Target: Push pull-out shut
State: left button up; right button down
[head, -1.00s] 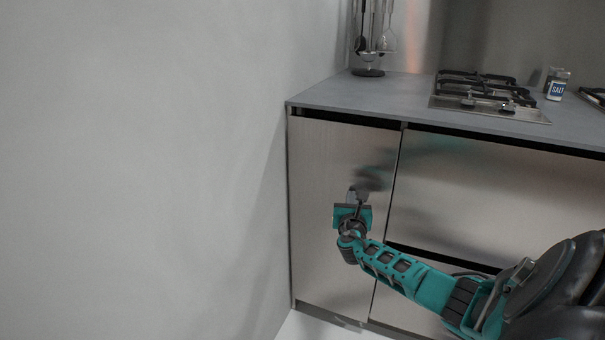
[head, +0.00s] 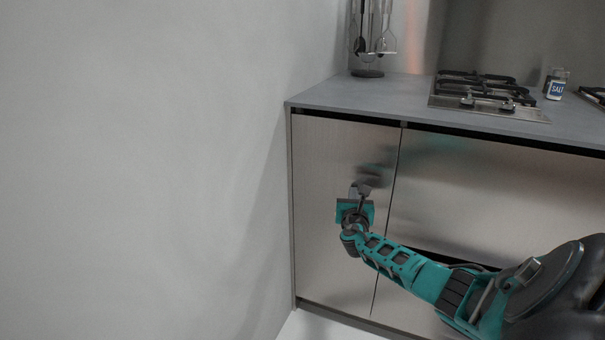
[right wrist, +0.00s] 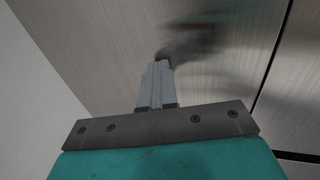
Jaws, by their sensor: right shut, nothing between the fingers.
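The pull-out (head: 325,215) is the tall, narrow brushed-steel front at the left end of the counter unit. Its face looks about level with the steel front to its right, with a thin dark seam between them. In the right wrist view its steel face (right wrist: 100,50) fills the upper part. My right gripper (head: 361,188) is shut and empty, its fingertips against or very close to the pull-out's upper middle, near the right edge. In the right wrist view the shut fingers (right wrist: 159,68) meet their dark reflection. My left gripper is not in view.
A grey wall (head: 140,170) stands close on the left. The grey countertop (head: 390,92) above carries a utensil stand (head: 367,72), a gas hob (head: 485,95) and a salt container (head: 557,88). Wide steel fronts (head: 500,200) lie to the right.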

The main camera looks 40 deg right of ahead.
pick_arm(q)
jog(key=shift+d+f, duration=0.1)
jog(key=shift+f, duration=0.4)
pick_arm(e)
jog(key=shift+d, duration=0.2)
pick_arm(q)
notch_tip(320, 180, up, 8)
jog(key=p, duration=0.8)
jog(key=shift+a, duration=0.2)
pick_arm(e)
jog(key=s+a, duration=0.5)
jog(key=a, duration=0.7)
